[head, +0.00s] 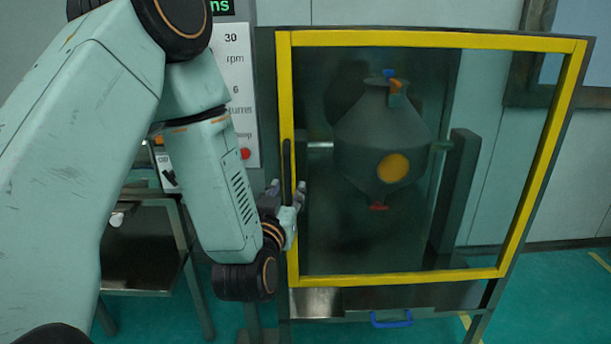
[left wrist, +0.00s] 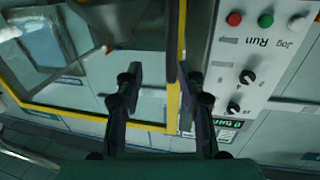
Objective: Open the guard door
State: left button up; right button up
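My left gripper (head: 287,192) is at the lower part of this handle, with a fingertip showing on each side. In the left wrist view my left gripper (left wrist: 163,78) has its fingers well apart, and the yellow door frame (left wrist: 173,35) runs between them. I cannot tell whether either finger touches the handle. My right gripper is not in view.
A grey conical vessel (head: 380,135) hangs behind the pane. A control panel (head: 237,90) with buttons and knobs is left of the door; it also shows in the left wrist view (left wrist: 255,60). A blue handle (head: 391,319) is below the door. A metal table (head: 140,255) stands at left.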

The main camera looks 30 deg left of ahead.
aim_at(286, 176)
pick_arm(q)
jog(key=x, duration=0.7)
jog(key=shift+s+a+f, duration=0.1)
jog(key=shift+s+a, duration=0.1)
jog(key=shift+a, duration=0.2)
jog(key=shift+w+a, duration=0.25)
jog(key=shift+a, duration=0.05)
jog(key=shift+a+f, duration=0.2)
jog(key=shift+a, duration=0.5)
jog(key=shift+w+d+r, duration=0.15)
jog(key=shift+w+d, duration=0.05)
jog(key=shift+d, duration=0.45)
jog(key=shift+c, duration=1.2)
jog(key=shift+s+a, duration=0.15)
jog(key=shift+a, duration=0.25)
jog(key=c, duration=0.3)
jog(key=shift+c, duration=0.9)
jog(key=shift+d, duration=0.3)
grip_shut()
jog(key=shift+a, duration=0.15)
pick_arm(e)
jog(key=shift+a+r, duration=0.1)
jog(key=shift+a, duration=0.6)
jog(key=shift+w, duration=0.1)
